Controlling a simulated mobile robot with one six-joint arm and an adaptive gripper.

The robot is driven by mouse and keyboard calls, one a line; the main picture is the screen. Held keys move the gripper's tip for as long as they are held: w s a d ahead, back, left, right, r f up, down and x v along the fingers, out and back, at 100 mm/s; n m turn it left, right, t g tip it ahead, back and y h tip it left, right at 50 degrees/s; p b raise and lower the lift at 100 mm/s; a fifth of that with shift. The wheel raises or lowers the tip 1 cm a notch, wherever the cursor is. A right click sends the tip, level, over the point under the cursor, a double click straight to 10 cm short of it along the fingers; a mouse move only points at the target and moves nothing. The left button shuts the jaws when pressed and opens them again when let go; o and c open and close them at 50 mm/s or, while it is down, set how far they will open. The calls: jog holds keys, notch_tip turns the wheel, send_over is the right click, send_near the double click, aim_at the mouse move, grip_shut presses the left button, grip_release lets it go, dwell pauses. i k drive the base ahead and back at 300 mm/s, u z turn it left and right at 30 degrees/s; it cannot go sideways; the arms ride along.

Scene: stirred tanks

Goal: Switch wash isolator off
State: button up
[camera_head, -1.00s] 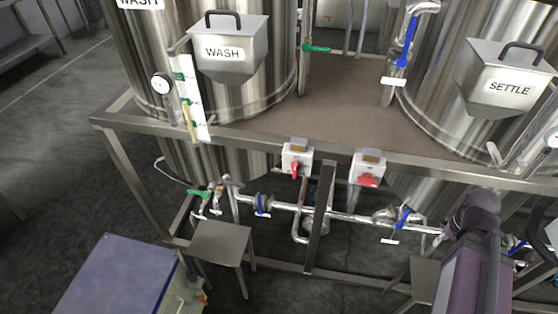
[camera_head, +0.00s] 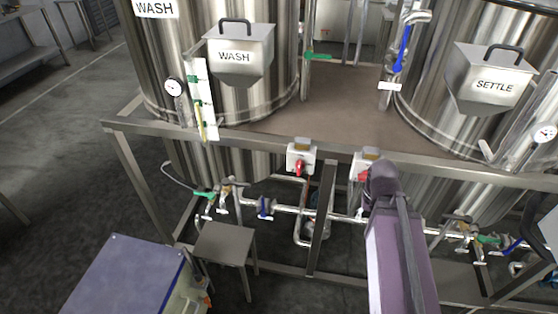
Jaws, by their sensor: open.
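The isolator nearer the WASH tank (camera_head: 165,55) is a small white box (camera_head: 301,151) with a red handle (camera_head: 299,168) on the frame's front rail; the handle points roughly down. A second white isolator box (camera_head: 361,160) sits to its right, nearer the SETTLE tank; its red handle (camera_head: 363,177) is partly hidden behind my arm. My purple arm rises from the bottom right, its dark joint just right of the second isolator. I cannot make out my gripper or its fingertips. Small lettering on the isolators is unreadable.
The steel frame rail (camera_head: 240,138) runs across the front, with pipes and blue valve handles (camera_head: 264,208) below. A small steel stool (camera_head: 225,243) and a blue-topped cabinet (camera_head: 122,275) stand at lower left. A hopper marked SETTLE (camera_head: 488,78) hangs on the right tank.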

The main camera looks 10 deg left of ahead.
aim_at(299, 164)
jog(key=u, duration=0.65)
jog(key=k, duration=0.95)
jog(key=z, duration=0.1)
jog(key=i, duration=0.9)
